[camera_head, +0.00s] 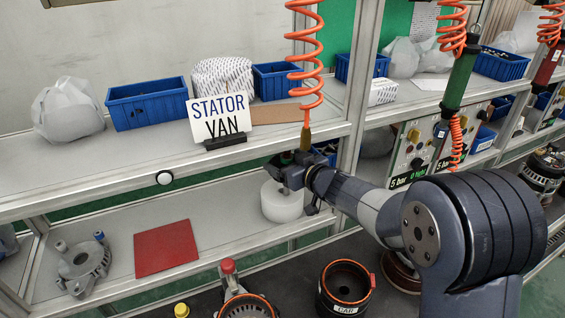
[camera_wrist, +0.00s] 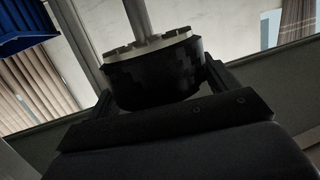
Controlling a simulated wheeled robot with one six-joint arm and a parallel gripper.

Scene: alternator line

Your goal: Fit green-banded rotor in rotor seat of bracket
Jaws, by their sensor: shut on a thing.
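My gripper (camera_wrist: 158,88) is shut on a dark, round rotor (camera_wrist: 150,80) with a pale disc on top and a grey shaft rising from it. No green band shows on it in the wrist view. In the head view my gripper (camera_head: 291,173) is at the front of the shelving, above the lower shelf, and the rotor is mostly hidden there. A grey metal bracket (camera_head: 84,262) lies on the lower shelf at the left, well apart from my gripper. Another housing (camera_head: 246,305) with an orange rim and red knob is cut off at the bottom edge.
A red mat (camera_head: 166,247) and a white cylinder (camera_head: 283,203) are on the lower shelf. A black ring labelled CAR (camera_head: 345,288) stands at the front. A STATOR VAN sign (camera_head: 218,115) and blue bins (camera_head: 147,104) occupy the upper shelf. An orange coiled hose (camera_head: 305,60) hangs near my gripper.

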